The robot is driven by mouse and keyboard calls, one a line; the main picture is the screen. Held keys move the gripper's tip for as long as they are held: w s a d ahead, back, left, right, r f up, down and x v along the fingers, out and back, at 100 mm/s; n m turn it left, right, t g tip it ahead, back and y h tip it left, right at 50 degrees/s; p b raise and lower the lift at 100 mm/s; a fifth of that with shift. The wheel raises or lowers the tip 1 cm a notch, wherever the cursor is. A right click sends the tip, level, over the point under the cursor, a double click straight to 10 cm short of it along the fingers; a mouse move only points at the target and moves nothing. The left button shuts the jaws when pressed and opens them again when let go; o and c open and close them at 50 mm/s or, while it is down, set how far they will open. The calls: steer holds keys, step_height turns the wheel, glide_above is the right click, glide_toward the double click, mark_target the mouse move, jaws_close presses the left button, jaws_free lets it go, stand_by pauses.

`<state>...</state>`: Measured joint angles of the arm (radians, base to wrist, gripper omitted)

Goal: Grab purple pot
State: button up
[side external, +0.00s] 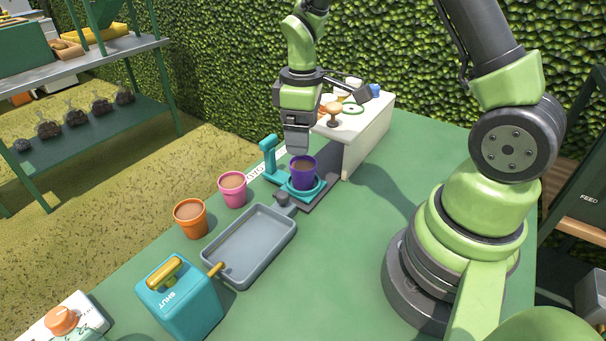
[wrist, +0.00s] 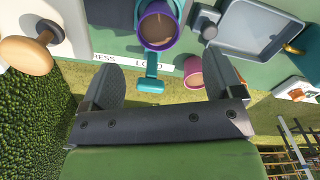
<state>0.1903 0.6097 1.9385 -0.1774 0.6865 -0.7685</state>
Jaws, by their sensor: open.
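The purple pot (side external: 303,172) is filled with brown soil and stands upright on a round teal holder (side external: 318,188). It also shows at the top of the wrist view (wrist: 157,27), beyond the fingers. My gripper (side external: 297,146) is above the pot in the side view, pointing down, with its lower end just over or slightly behind the rim. In the wrist view its two dark fingers (wrist: 160,80) are spread wide with nothing between them. I cannot tell from the side view whether a finger touches the pot.
A pink pot (side external: 232,189) and an orange pot (side external: 190,217) stand left of the grey tray (side external: 250,247). A teal upright (side external: 268,160) rises beside the holder. A white box (side external: 368,139) with a knob (side external: 333,112) stands behind.

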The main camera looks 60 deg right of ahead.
mark_target(303, 168)
step_height(303, 168, down, 10)
steer(key=shift+d+r, duration=0.1)
steer(key=shift+r, duration=0.1)
stand_by(0.3)
steer(key=c, duration=1.1)
